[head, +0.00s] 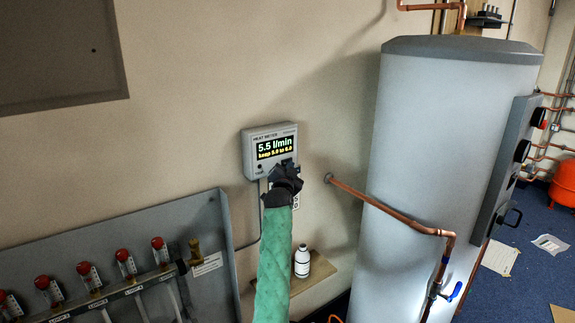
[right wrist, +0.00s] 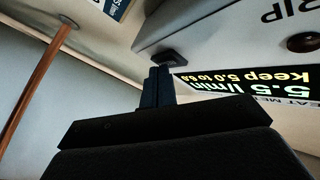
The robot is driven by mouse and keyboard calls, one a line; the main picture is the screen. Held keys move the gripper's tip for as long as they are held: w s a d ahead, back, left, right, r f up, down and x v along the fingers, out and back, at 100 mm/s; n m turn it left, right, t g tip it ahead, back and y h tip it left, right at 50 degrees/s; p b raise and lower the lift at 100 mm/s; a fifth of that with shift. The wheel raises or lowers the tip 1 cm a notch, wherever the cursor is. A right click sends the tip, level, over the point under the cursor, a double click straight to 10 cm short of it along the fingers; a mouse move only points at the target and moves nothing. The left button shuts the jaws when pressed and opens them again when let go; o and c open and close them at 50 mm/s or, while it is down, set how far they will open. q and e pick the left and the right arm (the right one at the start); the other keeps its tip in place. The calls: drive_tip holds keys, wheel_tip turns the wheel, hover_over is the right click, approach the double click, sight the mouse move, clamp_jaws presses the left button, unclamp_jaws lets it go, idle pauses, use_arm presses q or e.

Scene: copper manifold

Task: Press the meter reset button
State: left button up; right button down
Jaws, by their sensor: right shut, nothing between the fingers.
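The grey heat meter (head: 270,150) hangs on the wall in the middle of the head view. Its display reads 5.5 l/min, keep 5.0 to 6.0. My right gripper (head: 287,172) is shut and empty at the meter's lower right, hiding that part of the face. In the right wrist view the meter (right wrist: 215,45) appears upside down. The shut fingertips (right wrist: 160,75) are right at a dark square block (right wrist: 172,58) on its face, apparently the reset button; I cannot tell whether they touch. A round dark lamp or knob (right wrist: 302,42) sits farther along the face.
A large grey cylinder (head: 440,130) stands to the right, with a copper pipe (head: 390,208) running from the wall across its front. A small shelf (head: 313,270) with a white bottle (head: 302,261) is below the meter. A manifold with red-capped gauges (head: 125,262) is at lower left.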

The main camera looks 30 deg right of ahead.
drive_tip(key=shift+w, duration=0.1)
idle(0.5)
drive_tip(key=shift+s, duration=0.75)
drive_tip(key=s+p, duration=0.2)
drive_tip(key=s, duration=0.3)
drive_tip(key=shift+d, duration=0.2)
drive_tip(key=shift+f, duration=0.1)
idle(0.7)
